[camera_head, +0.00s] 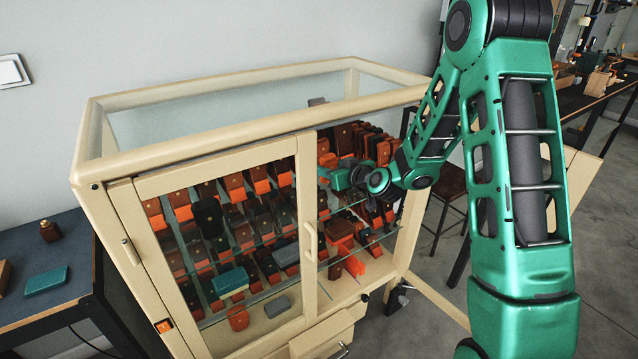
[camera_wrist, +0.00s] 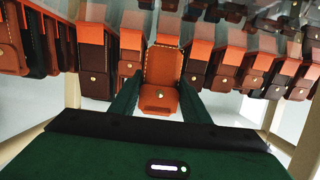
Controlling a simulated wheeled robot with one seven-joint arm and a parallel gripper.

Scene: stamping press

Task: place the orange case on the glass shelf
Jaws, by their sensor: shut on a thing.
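My gripper (camera_wrist: 158,104) shows in the wrist view with its two green fingers on either side of an orange case (camera_wrist: 161,72). It is shut on this case, which has a flap and a small stud at its near end. In the head view my gripper (camera_head: 336,178) reaches into the right half of the cream cabinet (camera_head: 285,75), at an upper shelf level. Glass shelves (camera_head: 352,203) run across the cabinet. Whether the held case touches a shelf cannot be told.
Brown and orange cases (camera_wrist: 93,62) stand close on both sides of the held case. The cabinet's middle frame post (camera_head: 307,205) is left of my gripper. More cases (camera_head: 345,232) crowd the lower shelf. A dark table (camera_head: 40,315) stands at the left.

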